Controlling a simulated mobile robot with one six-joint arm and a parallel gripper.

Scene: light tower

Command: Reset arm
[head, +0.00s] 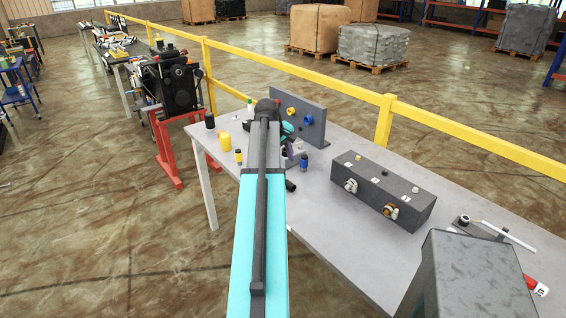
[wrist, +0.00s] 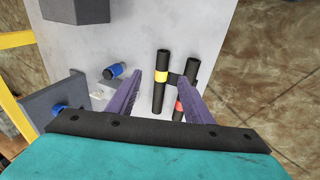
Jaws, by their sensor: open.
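My gripper (wrist: 158,76) is open, with its two purple fingers apart over the grey table (wrist: 125,30). A second black cylinder with a red band (wrist: 192,70) is partly hidden by the right finger. Nothing is visibly held. In the head view, my teal arm reaches over the table (head: 330,225), and its end hides most of the gripper.
An upright panel with coloured knobs (head: 309,119) stands behind the gripper. A dark box with fittings (head: 400,190) is to the right. A yellow cylinder (head: 225,142) and other small parts stand left. A yellow railing (head: 345,90) runs behind the table.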

